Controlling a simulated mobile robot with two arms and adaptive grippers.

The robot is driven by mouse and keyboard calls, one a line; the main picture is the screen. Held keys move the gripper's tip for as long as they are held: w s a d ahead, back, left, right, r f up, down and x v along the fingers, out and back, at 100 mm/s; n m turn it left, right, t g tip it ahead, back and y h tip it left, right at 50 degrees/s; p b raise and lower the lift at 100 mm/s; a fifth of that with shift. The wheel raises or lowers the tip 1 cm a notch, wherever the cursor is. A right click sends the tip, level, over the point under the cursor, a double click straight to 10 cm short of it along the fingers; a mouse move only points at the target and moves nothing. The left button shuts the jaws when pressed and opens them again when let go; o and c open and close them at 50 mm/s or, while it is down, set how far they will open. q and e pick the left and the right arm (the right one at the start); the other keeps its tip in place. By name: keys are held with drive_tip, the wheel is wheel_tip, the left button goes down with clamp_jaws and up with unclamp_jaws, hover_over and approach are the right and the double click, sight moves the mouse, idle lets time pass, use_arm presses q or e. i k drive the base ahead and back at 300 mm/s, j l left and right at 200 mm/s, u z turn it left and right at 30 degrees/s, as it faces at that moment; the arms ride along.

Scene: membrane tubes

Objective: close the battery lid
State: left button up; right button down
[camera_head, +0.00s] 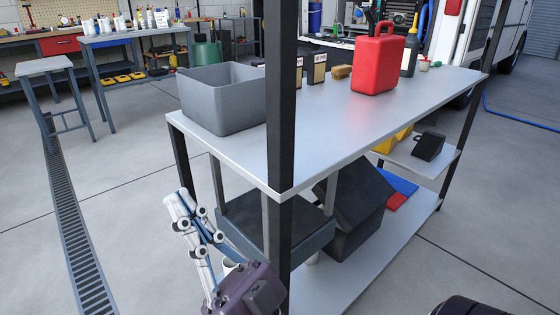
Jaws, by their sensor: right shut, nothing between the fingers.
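A dark grey box (352,235) stands on the lower shelf of the metal rack, with a slanted dark panel (362,190) on top that looks like a tilted lid. I cannot tell for sure that this is the battery and its lid. The rack post and a grey frame hide its left part. My right gripper (179,200) has white fingers with black joints and a purple body. Its fingers are shut and empty, pointing up and left, outside the rack's left end and apart from the box. My left gripper is not in view.
A black post (280,130) stands between my right gripper and the box. A grey frame (225,232) is also in between. The upper shelf (345,118) holds a grey bin (222,100) and a red canister (377,62).

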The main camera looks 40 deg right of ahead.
sight(362, 190)
drive_tip(key=l+u, duration=0.25)
drive_tip(key=k+u, duration=0.1)
drive_tip(key=u, duration=0.2)
drive_tip(key=k+l, duration=0.15)
drive_tip(key=l, duration=0.2)
drive_tip(key=k+l, duration=0.15)
drive_tip(key=l, duration=0.2)
drive_tip(key=k+l, duration=0.15)
drive_tip(key=l, duration=0.25)
drive_tip(key=k+l, duration=0.15)
drive_tip(key=l, duration=0.2)
drive_tip(key=k+l, duration=0.15)
drive_tip(key=l, duration=1.3)
drive_tip(key=i, duration=0.1)
